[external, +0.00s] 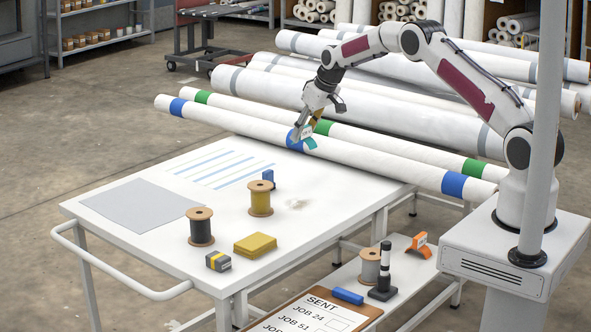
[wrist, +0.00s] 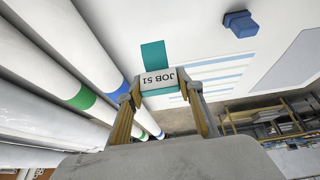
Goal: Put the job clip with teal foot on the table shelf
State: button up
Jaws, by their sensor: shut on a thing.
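The job clip with teal foot (external: 310,144) is in my gripper (external: 303,133), above the far edge of the table and in front of the rollers' blue band. In the wrist view my gripper (wrist: 158,95) is shut on the clip, whose white label (wrist: 158,79) reads JOB 51 upside down and whose teal foot (wrist: 153,54) points away from the fingers. The table shelf (external: 402,298) is the low white surface at the right, below the tabletop. An orange clip (external: 420,246) stands on it.
The shelf also holds a grey spool (external: 370,267), a black-and-white stand (external: 384,275), a blue block (external: 347,296) and a SENT clipboard (external: 310,316). The tabletop has spools, a yellow pad (external: 255,245) and a blue clip (external: 268,178). Long white rolls (external: 350,150) lie behind.

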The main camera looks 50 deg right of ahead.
aim_at(306, 140)
jog(key=shift+f, duration=2.3)
jog(key=shift+f, duration=1.85)
jog(key=shift+f, duration=0.15)
jog(key=o, duration=1.1)
jog(key=shift+c, duration=0.2)
jog(key=shift+v, duration=1.1)
jog(key=v, duration=1)
